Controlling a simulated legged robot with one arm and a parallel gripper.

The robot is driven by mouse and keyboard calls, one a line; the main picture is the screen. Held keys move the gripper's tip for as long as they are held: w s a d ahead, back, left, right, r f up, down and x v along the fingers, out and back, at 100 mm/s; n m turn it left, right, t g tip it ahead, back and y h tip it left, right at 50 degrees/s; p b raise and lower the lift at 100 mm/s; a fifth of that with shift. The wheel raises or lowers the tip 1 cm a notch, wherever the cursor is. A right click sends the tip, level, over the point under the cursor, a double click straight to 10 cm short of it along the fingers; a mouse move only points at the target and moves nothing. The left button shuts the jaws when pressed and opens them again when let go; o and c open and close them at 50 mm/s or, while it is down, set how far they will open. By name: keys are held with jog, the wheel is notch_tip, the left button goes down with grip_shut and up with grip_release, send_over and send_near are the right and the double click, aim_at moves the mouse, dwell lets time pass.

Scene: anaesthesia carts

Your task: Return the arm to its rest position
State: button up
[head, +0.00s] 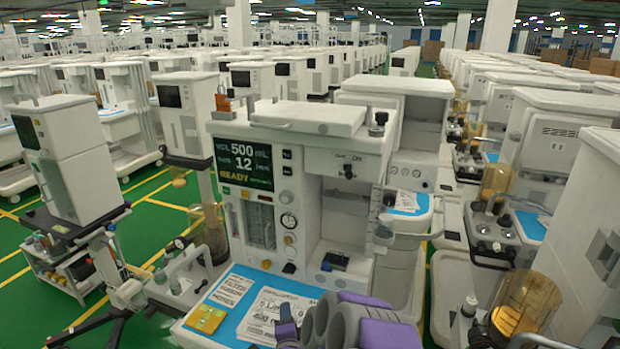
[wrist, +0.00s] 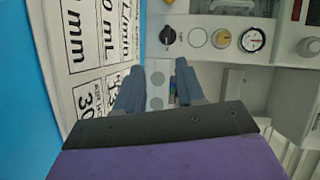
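My gripper (wrist: 160,80) shows in the wrist view with its two grey-blue fingers apart and nothing held between them. Behind the gap are the white printed sheet and the pale front of a cart. In the head view my purple and grey arm is folded low at the bottom centre, over the blue work surface (head: 228,318) of the nearest anaesthesia cart (head: 330,190). The fingertips cannot be made out clearly there.
The cart's lit display (head: 243,163) reads READY. A printed sheet (head: 272,312) and a yellow device (head: 206,318) lie on its blue surface. More carts stand close on the right, with an amber canister (head: 525,300). Green floor (head: 150,215) is open at left.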

jog(key=s+d+r+n+g+y, duration=0.1)
jog(key=s+r+n+g+y, duration=0.2)
jog(key=s+r+n+g, duration=0.5)
jog(key=s+d+r+n+g+h, duration=0.1)
jog(key=s+d, duration=0.5)
jog(key=s, duration=0.6)
jog(key=s+d+r+n+g+h, duration=0.2)
jog(key=s+d+r+g, duration=0.3)
jog(key=s, duration=0.7)
jog(key=s+d+r+n+g+h, duration=0.2)
jog(key=s+d+r+n+g, duration=0.1)
jog(key=s+d, duration=0.6)
jog(key=s+r, duration=0.1)
jog(key=s, duration=0.2)
jog(key=shift+s+r+n+g, duration=0.3)
jog(key=shift+s+n+g, duration=0.1)
jog(key=shift+w, duration=0.1)
jog(key=shift+c, duration=0.2)
